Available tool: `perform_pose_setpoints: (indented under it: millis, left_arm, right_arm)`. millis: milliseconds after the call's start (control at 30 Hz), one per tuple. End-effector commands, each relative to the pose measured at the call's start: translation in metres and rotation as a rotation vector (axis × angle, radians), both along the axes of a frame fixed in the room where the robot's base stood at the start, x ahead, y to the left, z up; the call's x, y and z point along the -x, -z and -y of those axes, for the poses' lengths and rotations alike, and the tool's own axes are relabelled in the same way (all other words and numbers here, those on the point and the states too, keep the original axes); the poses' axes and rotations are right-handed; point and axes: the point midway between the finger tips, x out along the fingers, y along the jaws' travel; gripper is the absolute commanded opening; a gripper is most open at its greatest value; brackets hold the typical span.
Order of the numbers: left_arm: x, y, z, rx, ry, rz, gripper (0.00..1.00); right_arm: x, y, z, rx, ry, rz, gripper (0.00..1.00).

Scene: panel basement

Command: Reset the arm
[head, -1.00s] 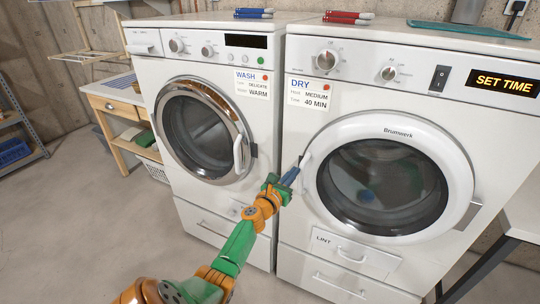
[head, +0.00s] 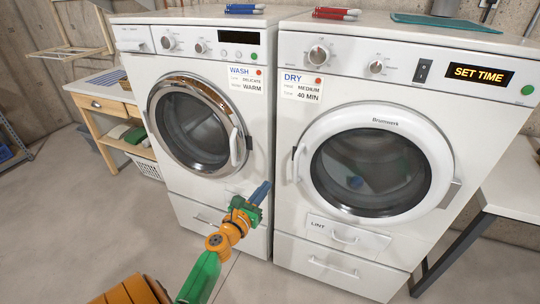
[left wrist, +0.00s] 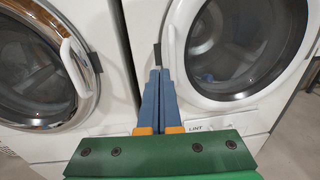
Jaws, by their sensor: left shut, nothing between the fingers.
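My left gripper (head: 260,192) is shut and empty, with its blue fingers together in front of the gap between the two machines. It also shows in the left wrist view (left wrist: 158,78), pointing toward the dryer's handle side. The dryer (head: 375,215) stands on the right with its round door (head: 376,165) shut; clothes show dimly through the glass. The dryer's display reads SET TIME (head: 478,74). The washer (head: 200,185) stands on the left with its door (head: 196,125) shut. In the head view the fingertips look apart from the dryer door handle (head: 297,163). My right gripper is not in view.
The dryer's lint drawer (head: 347,235) is shut, below its door. Clothes pegs in blue (head: 245,8) and red (head: 336,13) lie on top. A wooden table (head: 104,103) stands at left and a white table (head: 515,188) at right. The floor (head: 90,230) at front left is clear.

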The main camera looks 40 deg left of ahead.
Motion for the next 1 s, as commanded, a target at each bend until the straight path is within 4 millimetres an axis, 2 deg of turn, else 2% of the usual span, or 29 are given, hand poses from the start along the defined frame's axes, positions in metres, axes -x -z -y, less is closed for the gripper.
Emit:
perform_pose_setpoints:
  millis: [133, 200, 267, 367, 400, 467, 500, 567, 600, 700, 767, 800, 900, 1000]
  left_arm:
    - [0.003, 0.002, 0.001, -0.005, 0.001, -0.007, 0.00]
    - [0.004, 0.018, 0.008, -0.068, 0.019, -0.069, 0.00]
    - [0.007, 0.053, 0.022, -0.204, 0.066, -0.195, 0.00]
    - [0.031, 0.139, 0.063, -0.593, 0.264, -0.502, 0.00]
    - [0.049, 0.175, 0.081, -0.775, 0.385, -0.617, 0.00]
    - [0.083, 0.225, 0.108, -1.054, 0.600, -0.757, 0.00]
    - [0.109, 0.255, 0.125, -1.246, 0.768, -0.822, 0.00]
    - [0.155, 0.294, 0.148, -1.537, 1.050, -0.868, 0.00]
    - [0.187, 0.315, 0.161, -1.726, 1.252, -0.856, 0.00]
    - [0.265, 0.350, 0.182, -2.140, 1.741, -0.678, 0.00]
    - [0.302, 0.361, 0.189, -2.323, 1.980, -0.499, 0.00]
    - [0.322, 0.366, 0.192, 2.288, -1.997, 0.355, 0.00]
    - [0.352, 0.371, 0.194, 2.120, -1.910, 0.112, 0.00]
    - [0.359, 0.372, 0.194, 2.072, -1.879, 0.044, 0.00]
  right_arm:
    - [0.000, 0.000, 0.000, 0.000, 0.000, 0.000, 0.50]
    - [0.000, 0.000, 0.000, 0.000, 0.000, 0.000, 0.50]
    - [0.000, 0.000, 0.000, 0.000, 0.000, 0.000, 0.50]
    - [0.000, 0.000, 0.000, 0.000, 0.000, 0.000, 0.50]
    - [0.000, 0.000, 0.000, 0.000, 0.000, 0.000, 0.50]
    - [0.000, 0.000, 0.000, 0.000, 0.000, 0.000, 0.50]
    - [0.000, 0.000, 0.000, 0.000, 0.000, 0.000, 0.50]
    - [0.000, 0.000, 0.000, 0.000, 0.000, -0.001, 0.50]
    - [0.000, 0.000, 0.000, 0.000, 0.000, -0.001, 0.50]
    - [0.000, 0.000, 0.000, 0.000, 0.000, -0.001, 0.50]
    - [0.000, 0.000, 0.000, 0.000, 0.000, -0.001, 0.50]
    - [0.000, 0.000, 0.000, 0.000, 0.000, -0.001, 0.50]
    - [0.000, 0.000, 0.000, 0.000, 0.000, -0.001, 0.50]
    - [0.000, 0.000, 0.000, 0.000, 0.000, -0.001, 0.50]
